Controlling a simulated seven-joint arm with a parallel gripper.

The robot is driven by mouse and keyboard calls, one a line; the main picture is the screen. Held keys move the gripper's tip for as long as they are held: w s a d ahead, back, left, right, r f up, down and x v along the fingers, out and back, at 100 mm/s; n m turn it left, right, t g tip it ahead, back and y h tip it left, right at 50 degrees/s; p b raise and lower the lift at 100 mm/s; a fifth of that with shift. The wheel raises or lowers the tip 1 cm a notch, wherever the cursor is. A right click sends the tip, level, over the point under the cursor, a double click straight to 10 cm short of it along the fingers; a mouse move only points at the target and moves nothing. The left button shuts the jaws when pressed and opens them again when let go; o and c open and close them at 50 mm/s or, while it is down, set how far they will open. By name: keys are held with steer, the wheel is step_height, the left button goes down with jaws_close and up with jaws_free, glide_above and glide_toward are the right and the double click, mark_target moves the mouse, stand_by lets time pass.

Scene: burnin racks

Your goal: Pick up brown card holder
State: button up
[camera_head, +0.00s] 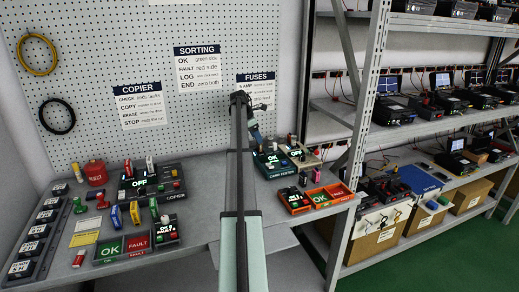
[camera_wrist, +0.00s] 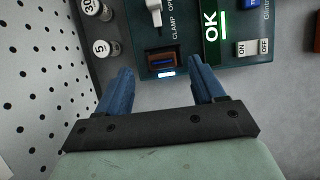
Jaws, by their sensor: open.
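A small brown card holder (camera_wrist: 161,61) sits in a dark slot at the near edge of the dark teal card tester (camera_wrist: 180,70), in the wrist view. A lit white-blue strip lies just below it. My gripper (camera_wrist: 160,72) is open and empty, with one blue finger to the left of the slot and one to the right. I cannot tell how far above the tester the fingertips are. In the head view the card tester (camera_head: 270,170) stands at the right of the bench, and my gripper (camera_head: 257,138) is at its back left. The card holder cannot be made out there.
The tester's OK display (camera_wrist: 211,32), a white clamp lever (camera_wrist: 154,12) and ON/OFF buttons (camera_wrist: 252,47) are close by. Round weights marked 5 (camera_wrist: 100,47) stand left. The pegboard (camera_wrist: 35,90) is close on the left. A red-orange tray (camera_head: 318,198) lies before the tester.

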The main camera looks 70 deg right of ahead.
mark_target(260, 147)
steer(key=x, duration=0.5)
steer(key=shift+a, duration=0.2)
steer(key=c, duration=1.1)
